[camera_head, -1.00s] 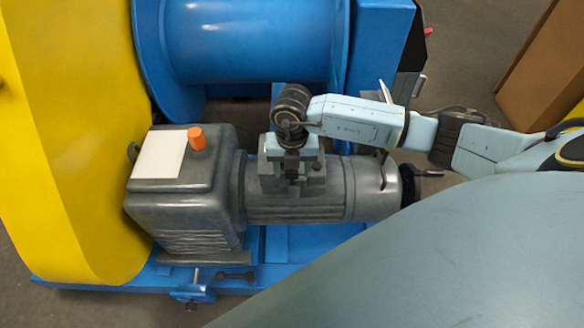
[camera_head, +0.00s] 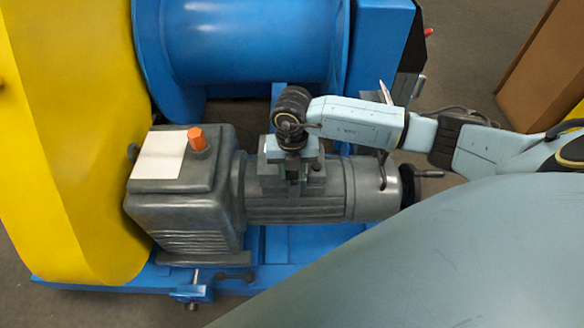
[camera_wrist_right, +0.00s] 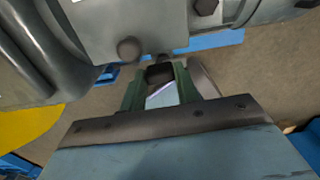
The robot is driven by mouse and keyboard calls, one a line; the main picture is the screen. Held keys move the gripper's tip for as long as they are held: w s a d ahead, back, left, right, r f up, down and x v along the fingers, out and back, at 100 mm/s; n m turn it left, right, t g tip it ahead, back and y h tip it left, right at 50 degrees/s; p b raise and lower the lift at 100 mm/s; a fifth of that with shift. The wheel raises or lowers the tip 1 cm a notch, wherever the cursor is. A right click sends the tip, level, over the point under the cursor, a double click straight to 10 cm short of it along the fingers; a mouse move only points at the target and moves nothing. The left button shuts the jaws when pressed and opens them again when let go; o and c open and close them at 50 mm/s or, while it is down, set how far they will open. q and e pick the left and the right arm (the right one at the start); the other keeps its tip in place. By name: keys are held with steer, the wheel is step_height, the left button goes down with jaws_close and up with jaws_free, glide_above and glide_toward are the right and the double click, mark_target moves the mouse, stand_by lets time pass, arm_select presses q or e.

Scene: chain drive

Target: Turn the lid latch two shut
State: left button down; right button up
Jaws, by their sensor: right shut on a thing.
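My right gripper (camera_head: 293,176) reaches down at the terminal box (camera_head: 315,180) on top of the grey motor (camera_head: 300,210). In the right wrist view its green fingers (camera_wrist_right: 160,80) are closed around a small dark piece, which looks like a lid latch (camera_wrist_right: 160,72), at the edge of the grey box (camera_wrist_right: 125,22). The fingers hide most of this latch, and I cannot read its number. A round dark knob (camera_wrist_right: 128,48) sits on the box to the left of the fingers. My left gripper is not in view.
A grey gearbox (camera_head: 185,205) with an orange cap (camera_head: 197,139) stands left of the motor. A yellow guard (camera_head: 60,150) rises at the far left. A blue drum (camera_head: 250,40) lies behind.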

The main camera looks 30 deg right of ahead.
steer(key=shift+n, duration=1.3)
steer(key=shift+r+n+p, duration=0.1)
steer(key=shift+n+p, duration=0.3)
steer(key=shift+n, duration=0.5)
steer(key=n, duration=0.2)
steer(key=shift+s+n, duration=0.1)
steer(key=shift+n, duration=0.3)
steer(key=n, duration=0.2)
steer(key=shift+s+n, duration=0.1)
steer(key=shift+n, duration=0.2)
steer(key=n, duration=0.4)
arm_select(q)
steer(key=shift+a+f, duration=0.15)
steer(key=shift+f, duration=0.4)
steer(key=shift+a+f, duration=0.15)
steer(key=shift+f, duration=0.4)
arm_select(e)
steer(key=shift+s+d+n, duration=0.1)
steer(key=shift+n, duration=1.7)
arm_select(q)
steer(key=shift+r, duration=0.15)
arm_select(e)
steer(key=shift+n, duration=0.3)
